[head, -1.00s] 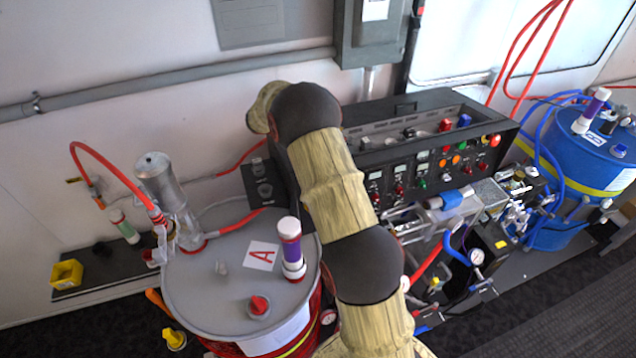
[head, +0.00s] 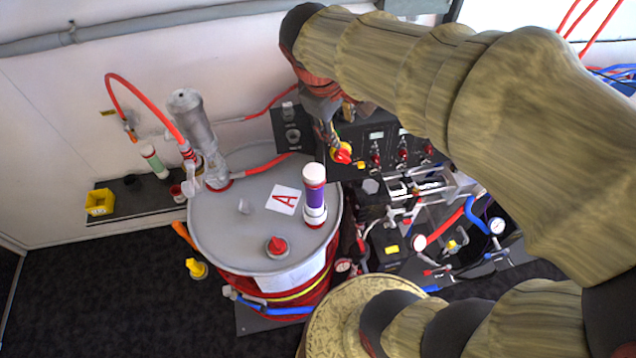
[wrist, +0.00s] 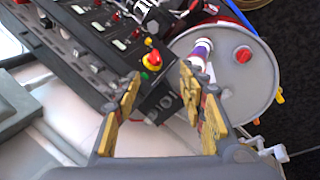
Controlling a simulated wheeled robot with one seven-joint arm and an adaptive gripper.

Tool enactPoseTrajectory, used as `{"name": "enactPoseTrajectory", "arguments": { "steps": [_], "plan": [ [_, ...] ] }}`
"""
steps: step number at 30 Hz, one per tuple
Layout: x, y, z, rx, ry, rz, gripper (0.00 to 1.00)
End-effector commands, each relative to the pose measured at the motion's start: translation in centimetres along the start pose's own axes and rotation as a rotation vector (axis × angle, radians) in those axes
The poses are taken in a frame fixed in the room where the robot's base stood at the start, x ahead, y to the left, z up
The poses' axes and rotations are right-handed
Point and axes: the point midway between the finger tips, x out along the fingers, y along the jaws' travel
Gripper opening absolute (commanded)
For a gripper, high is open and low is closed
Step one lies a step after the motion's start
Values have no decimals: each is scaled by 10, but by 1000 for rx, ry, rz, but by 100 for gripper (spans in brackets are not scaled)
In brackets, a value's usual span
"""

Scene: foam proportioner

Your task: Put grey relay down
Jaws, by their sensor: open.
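My gripper (wrist: 160,88) is open in the wrist view, with yellow pads on both fingers and nothing held between them. In the head view my gripper (head: 330,128) is at the left end of the black control console (head: 375,165), by its red-and-yellow knob (head: 341,152). The console (wrist: 125,58) and knob (wrist: 152,60) also show beyond the fingers in the wrist view. Small dark and grey parts (wrist: 78,52) sit in the console's top tray; I cannot tell whether one is the grey relay. My arm hides most of the console top in the head view.
A grey-topped drum (head: 235,225) marked A stands left of the console, with a purple-and-white cylinder (head: 315,195) upright on it. A metal pump (head: 195,120) with a red hose rises at its back. Valves and gauges (head: 440,240) crowd the right. Dark floor (head: 90,290) is clear at left.

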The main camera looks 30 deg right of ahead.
Motion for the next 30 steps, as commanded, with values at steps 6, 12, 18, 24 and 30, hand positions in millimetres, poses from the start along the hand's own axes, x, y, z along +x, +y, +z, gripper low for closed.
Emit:
{"name": "enactPoseTrajectory", "arguments": {
  "steps": [6,12,18,24,30],
  "plan": [
    [-31,-66,30,209,185,-109,41],
    [-45,-114,49,366,309,-215,41],
    [-50,-134,57,439,361,-269,41],
    [-50,-137,58,447,364,-276,41],
    [-48,-137,58,446,363,-275,41]
  ]
}}
